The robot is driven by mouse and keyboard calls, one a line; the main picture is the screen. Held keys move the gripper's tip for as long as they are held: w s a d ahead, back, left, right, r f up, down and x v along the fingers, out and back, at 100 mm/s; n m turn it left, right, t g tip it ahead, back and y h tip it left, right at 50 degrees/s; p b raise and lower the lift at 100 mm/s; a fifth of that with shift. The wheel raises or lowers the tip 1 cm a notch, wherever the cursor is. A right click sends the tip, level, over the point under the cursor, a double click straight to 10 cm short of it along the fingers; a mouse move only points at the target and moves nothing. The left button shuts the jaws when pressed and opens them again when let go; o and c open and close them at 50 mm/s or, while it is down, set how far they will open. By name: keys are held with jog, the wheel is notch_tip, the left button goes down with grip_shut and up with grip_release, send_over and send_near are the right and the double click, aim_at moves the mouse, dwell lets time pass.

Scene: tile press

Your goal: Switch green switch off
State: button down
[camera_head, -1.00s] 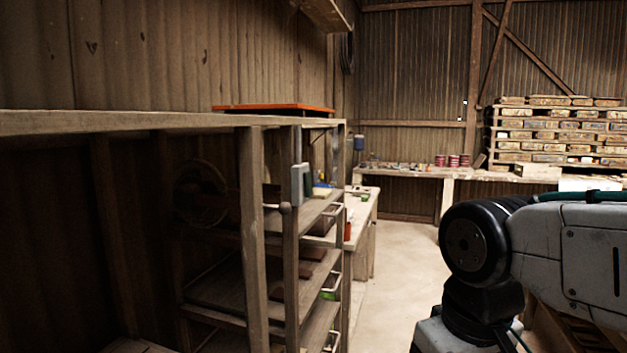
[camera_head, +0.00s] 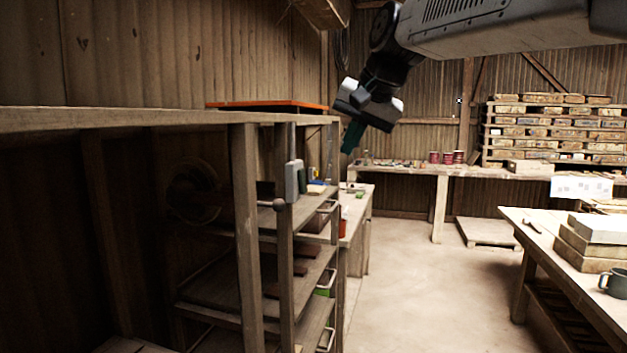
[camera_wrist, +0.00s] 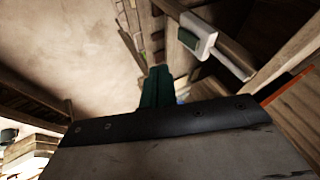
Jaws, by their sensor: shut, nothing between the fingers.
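A pale grey switch box (camera_head: 292,181) is fixed to a wooden post of the shelf rack, left of centre in the head view. A dark green part (camera_head: 302,180) shows on its right side; whether it is on or off is too small to tell. In the wrist view the box (camera_wrist: 198,33) is at the upper right, with a green face (camera_wrist: 187,39). My gripper (camera_head: 350,140) hangs in the air above and to the right of the box, apart from it. Its dark green fingers (camera_wrist: 157,86) are shut and empty.
The wooden shelf rack (camera_head: 250,240) fills the left side, with an orange-edged board (camera_head: 268,106) on top. A workbench (camera_head: 560,250) with boxes and a mug (camera_head: 613,283) stands right. The floor (camera_head: 430,280) between is clear.

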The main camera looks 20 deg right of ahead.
aim_at(302, 181)
jog(key=shift+w, duration=0.1)
jog(key=w+a+f, duration=0.4)
jog(key=w+f, duration=0.3)
jog(key=f, duration=0.1)
jog(key=shift+w+a+f, duration=0.35)
jog(key=shift+a, duration=0.1)
dwell(0.3)
